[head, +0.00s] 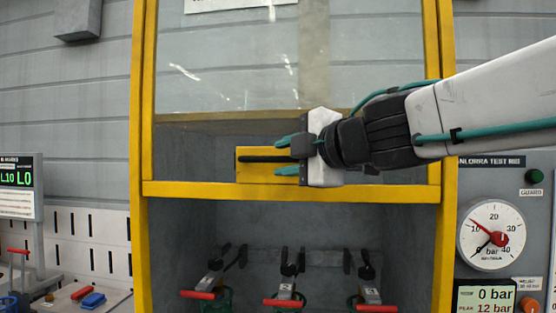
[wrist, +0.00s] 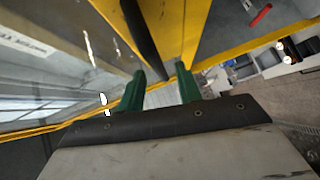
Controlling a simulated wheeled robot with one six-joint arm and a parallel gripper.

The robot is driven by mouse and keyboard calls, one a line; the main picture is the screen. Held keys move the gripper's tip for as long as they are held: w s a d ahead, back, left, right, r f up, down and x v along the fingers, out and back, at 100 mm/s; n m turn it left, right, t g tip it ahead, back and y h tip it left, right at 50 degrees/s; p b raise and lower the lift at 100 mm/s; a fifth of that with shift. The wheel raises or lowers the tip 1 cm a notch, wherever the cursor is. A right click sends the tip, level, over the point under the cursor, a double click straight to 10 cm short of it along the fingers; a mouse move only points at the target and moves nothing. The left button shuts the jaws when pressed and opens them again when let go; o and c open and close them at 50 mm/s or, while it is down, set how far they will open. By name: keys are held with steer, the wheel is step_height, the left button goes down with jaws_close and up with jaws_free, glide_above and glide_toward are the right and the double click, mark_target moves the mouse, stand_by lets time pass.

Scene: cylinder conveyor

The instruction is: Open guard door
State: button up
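The guard door (head: 290,190) is a clear panel in a yellow frame. Its bottom rail crosses the middle of the head view, with an open gap below it. A black bar handle (head: 262,159) sits on a yellow plate (head: 258,174) just above that rail. My gripper (head: 288,156) is at the handle's right end, one green finger above the bar and one below. In the wrist view, my gripper (wrist: 160,82) has its fingers apart, with the black handle (wrist: 147,40) reaching between them. Gaps show beside the bar, so it is not clamped.
Below the door, several red-handled clamps (head: 284,302) stand inside the bay. Yellow posts (head: 138,150) flank the door. A gauge panel (head: 491,236) with a green guard lamp (head: 534,176) is at right. A bench with red and blue items (head: 93,299) is at left.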

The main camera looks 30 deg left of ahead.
steer(key=v, duration=0.4)
steer(key=shift+s+d, duration=0.1)
steer(key=shift+d, duration=0.2)
